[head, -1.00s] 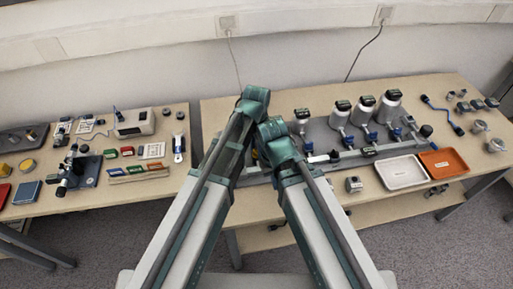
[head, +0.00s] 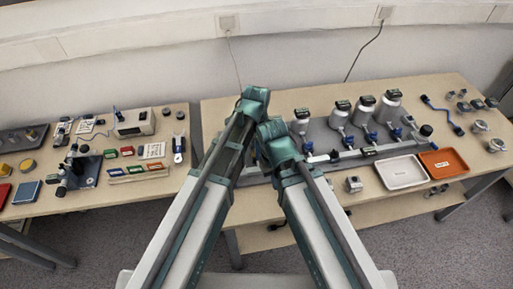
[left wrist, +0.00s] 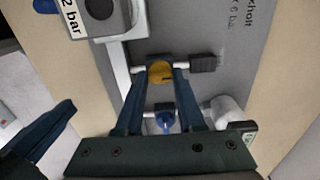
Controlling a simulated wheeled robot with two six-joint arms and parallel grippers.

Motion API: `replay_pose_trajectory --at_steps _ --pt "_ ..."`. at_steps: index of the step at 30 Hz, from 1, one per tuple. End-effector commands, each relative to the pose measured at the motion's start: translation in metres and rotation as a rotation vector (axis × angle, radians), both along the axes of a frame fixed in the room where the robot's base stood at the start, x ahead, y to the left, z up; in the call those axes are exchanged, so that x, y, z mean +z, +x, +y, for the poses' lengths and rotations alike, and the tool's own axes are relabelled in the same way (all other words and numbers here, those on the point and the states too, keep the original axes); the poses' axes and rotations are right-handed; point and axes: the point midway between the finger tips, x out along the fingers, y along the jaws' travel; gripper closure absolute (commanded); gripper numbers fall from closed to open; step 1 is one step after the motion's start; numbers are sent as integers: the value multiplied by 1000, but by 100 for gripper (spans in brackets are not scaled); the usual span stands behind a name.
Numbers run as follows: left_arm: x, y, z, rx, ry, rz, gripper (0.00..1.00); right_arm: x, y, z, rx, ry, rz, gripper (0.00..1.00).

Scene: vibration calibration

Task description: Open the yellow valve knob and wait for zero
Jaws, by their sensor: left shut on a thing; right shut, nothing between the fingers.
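The yellow valve knob (left wrist: 160,72) shows in the left wrist view, on a pipe fitting with a dark stub at its right. My left gripper (left wrist: 158,80) is shut on it, one finger at each side. In the head view my left wrist (head: 256,95) and arm hide the knob. My right gripper (head: 272,132) is lower, close beside the left arm; its fingertips are hard to make out, and it is shut with nothing held. A gauge block marked "2 bar" (left wrist: 100,15) lies beyond the knob; no reading can be made out.
Several white canisters (head: 340,113) with dark tops stand along the manifold. A blue valve (left wrist: 165,120) lies near the left gripper. A white tray (head: 401,172) and orange tray (head: 444,163) are at right. The left table (head: 150,190) holds instruments. My arms nearly touch.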

Motion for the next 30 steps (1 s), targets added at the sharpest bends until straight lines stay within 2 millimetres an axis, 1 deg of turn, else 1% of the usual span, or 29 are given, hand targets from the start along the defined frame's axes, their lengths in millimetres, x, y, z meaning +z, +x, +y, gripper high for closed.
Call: replay_pose_trajectory --at_steps 12,13,17,18,26,30 --pt "0 0 0 -7 0 0 100 0 0 0 0 0 0 100" --pt "0 0 0 -7 0 0 59 0 0 0 0 0 0 100" --pt "0 0 0 -6 0 0 35 0 0 0 0 0 0 100" --pt "0 0 0 -6 0 0 32 0 0 0 0 0 0 100" --pt "0 0 0 -5 0 0 32 0 0 0 0 0 0 100" --pt "4 0 0 -5 0 0 32 4 0 0 0 0 0 100"
